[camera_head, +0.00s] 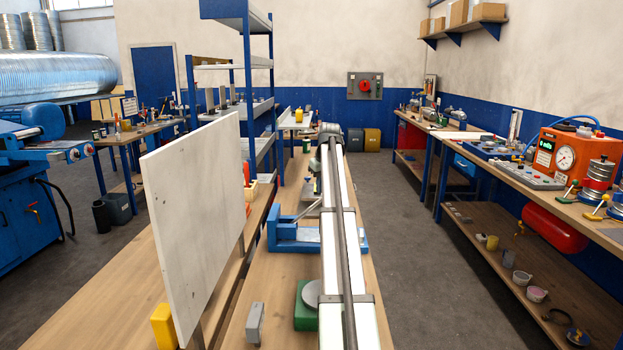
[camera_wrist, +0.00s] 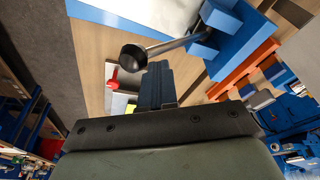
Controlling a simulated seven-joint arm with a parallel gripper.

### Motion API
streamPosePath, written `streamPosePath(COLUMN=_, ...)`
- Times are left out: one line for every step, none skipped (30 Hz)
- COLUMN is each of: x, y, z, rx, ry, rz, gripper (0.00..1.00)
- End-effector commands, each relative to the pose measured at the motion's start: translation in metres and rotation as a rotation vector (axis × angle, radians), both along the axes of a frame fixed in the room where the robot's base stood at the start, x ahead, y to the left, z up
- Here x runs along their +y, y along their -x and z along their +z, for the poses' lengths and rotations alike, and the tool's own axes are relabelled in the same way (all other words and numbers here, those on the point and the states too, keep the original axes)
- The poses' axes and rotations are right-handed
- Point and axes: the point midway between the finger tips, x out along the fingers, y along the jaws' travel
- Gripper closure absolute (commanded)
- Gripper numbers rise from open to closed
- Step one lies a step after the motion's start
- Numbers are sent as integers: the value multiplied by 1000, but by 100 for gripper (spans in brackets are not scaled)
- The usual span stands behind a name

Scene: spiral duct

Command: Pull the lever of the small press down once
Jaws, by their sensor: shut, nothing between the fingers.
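The press (camera_head: 288,232) looks like a blue device on the wooden bench in the head view, partly hidden behind my arm. Its slanted grey lever rod (camera_head: 309,209) shows beside my arm. In the wrist view the blue body (camera_wrist: 240,38) is at the upper right. The metal lever (camera_wrist: 172,45) runs from it to a black ball knob (camera_wrist: 133,57). My gripper (camera_wrist: 157,68) is shut and empty, its fingertips close to the knob and lever in the picture. I cannot tell whether they touch. My gripper's fingers are not clear in the head view.
A white upright panel (camera_head: 195,210) stands left of my arm. A green block with a grey disc (camera_head: 306,305), a grey block (camera_head: 255,322) and a yellow block (camera_head: 163,326) are near the front. A blue shelf rack (camera_head: 247,90) stands behind. The aisle floor at right is clear.

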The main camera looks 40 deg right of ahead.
Motion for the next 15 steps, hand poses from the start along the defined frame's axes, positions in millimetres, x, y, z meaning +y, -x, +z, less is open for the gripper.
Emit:
streamPosePath(x=0, y=0, z=0, rx=1, ry=1, rz=0, gripper=100)
streamPosePath(x=0, y=1, z=0, rx=1, ry=1, rz=0, gripper=100)
streamPosePath(x=0, y=1, z=0, rx=1, ry=0, rz=-1, gripper=100)
streamPosePath(x=-1, y=1, z=0, rx=1, ry=0, rz=-1, gripper=100)
streamPosePath(x=-1, y=1, z=-1, rx=1, ry=0, rz=-1, gripper=100)
streamPosePath(x=-1, y=1, z=-1, rx=1, ry=0, rz=-1, gripper=100)
streamPosePath(x=-1, y=2, z=-2, rx=1, ry=0, rz=-1, gripper=100)
streamPosePath(x=-2, y=2, z=-3, rx=1, ry=0, rz=-1, gripper=100)
streamPosePath(x=-3, y=3, z=-4, rx=1, ry=0, rz=-1, gripper=100)
streamPosePath(x=-3, y=3, z=-4, rx=1, ry=0, rz=-1, gripper=100)
streamPosePath(x=-4, y=4, z=-5, rx=1, ry=0, rz=-1, gripper=100)
streamPosePath(x=-4, y=5, z=-6, rx=1, ry=0, rz=-1, gripper=100)
streamPosePath(x=-5, y=5, z=-7, rx=1, ry=0, rz=-1, gripper=100)
streamPosePath(x=-5, y=6, z=-8, rx=1, ry=0, rz=-1, gripper=100)
streamPosePath(x=-6, y=7, z=-9, rx=1, ry=0, rz=-1, gripper=100)
